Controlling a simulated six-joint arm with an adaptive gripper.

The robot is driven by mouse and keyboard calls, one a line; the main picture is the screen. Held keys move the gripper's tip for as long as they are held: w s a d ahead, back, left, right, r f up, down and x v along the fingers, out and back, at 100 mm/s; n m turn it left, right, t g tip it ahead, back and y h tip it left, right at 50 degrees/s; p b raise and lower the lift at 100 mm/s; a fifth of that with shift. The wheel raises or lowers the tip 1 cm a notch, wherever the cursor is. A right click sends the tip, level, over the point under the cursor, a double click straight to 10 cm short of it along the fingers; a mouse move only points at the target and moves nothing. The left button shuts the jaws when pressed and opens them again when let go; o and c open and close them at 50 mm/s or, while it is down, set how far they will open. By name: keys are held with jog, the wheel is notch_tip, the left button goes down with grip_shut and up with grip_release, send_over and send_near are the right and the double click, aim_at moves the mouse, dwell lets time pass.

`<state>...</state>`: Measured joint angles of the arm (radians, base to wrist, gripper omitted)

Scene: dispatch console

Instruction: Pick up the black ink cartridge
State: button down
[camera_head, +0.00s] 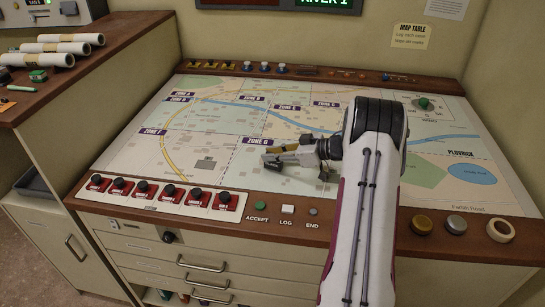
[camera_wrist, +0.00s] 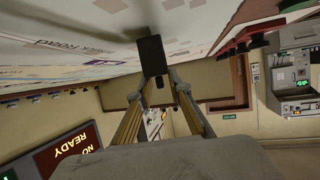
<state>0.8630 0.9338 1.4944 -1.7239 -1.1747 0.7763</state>
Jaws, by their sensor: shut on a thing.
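My gripper (camera_head: 268,154) is over the Zone G part of the map table (camera_head: 120,158), reaching left from my arm. In the wrist view, my gripper (camera_wrist: 156,80) is shut on the black ink cartridge (camera_wrist: 151,56), a dark block between its two fingertips. The cartridge points toward the map surface, and a dark shadow lies on the map near it. I cannot tell whether it touches the map.
Several black-knobbed stamps on red plates (camera_head: 168,193) line the table's front left edge. ACCEPT (camera_head: 260,205), LOG and END buttons sit at front centre. Two round metal pieces and a tape roll (camera_head: 500,231) lie at front right. Paper rolls (camera_head: 68,48) lie on the left cabinet.

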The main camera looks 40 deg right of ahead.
notch_tip(320, 180, up, 9)
dwell(0.5)
